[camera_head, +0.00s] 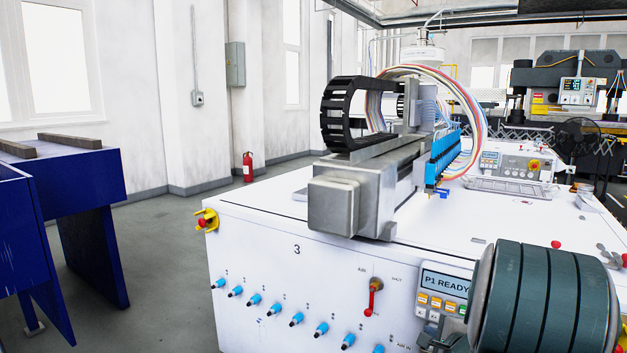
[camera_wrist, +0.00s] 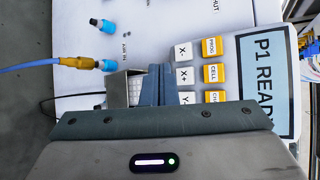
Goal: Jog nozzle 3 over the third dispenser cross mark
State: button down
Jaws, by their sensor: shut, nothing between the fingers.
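A row of blue nozzles (camera_head: 443,155) hangs from the gantry (camera_head: 365,185) over the white machine top. I cannot tell nozzle 3 apart, and no cross mark can be made out. The control panel (camera_head: 445,289) on the machine's front reads "P1 READY". In the wrist view its display (camera_wrist: 267,82) is at the right, beside yellow buttons and white jog keys, among them X+ (camera_wrist: 185,76). My gripper (camera_wrist: 146,74) is shut and empty, just left of the white keys in the picture. Its fingers may cover some keys; contact cannot be told. In the head view my arm partly hides the panel.
Blue air fittings (camera_head: 296,319) line the machine's front, with a red-handled valve (camera_head: 373,290) near the panel. A yellow-and-red emergency stop (camera_head: 206,221) is at the left corner. A blue bench (camera_head: 70,185) stands left, with open floor between.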

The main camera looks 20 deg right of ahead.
jog(key=shift+s+a+b, duration=0.4)
jog(key=shift+s+a, duration=0.35)
jog(key=shift+a, duration=0.1)
dwell(2.6)
jog(key=s+a+n+g+y, duration=0.1)
jog(key=a+n+g+y, duration=0.2)
jog(key=a, duration=0.5)
jog(key=s+a+r+n+g+y, duration=0.1)
jog(key=a+n+y, duration=0.1)
jog(key=a+n, duration=0.5)
jog(key=s+a+n+g+y, duration=0.1)
jog(key=a+n+y, duration=0.15)
jog(key=a, duration=0.75)
jog(key=s+a+n+g+h, duration=0.2)
jog(key=s+n+g, duration=0.1)
jog(key=s+n, duration=0.2)
jog(key=s+a+f+n+g+h, duration=0.1)
jog(key=s+a+n+g+h, duration=0.1)
jog(key=s+n, duration=0.4)
jog(key=shift+s+g+h, duration=0.65)
jog(key=shift+s+g, duration=0.15)
jog(key=shift+s, duration=0.65)
jog(key=shift+a, duration=0.15)
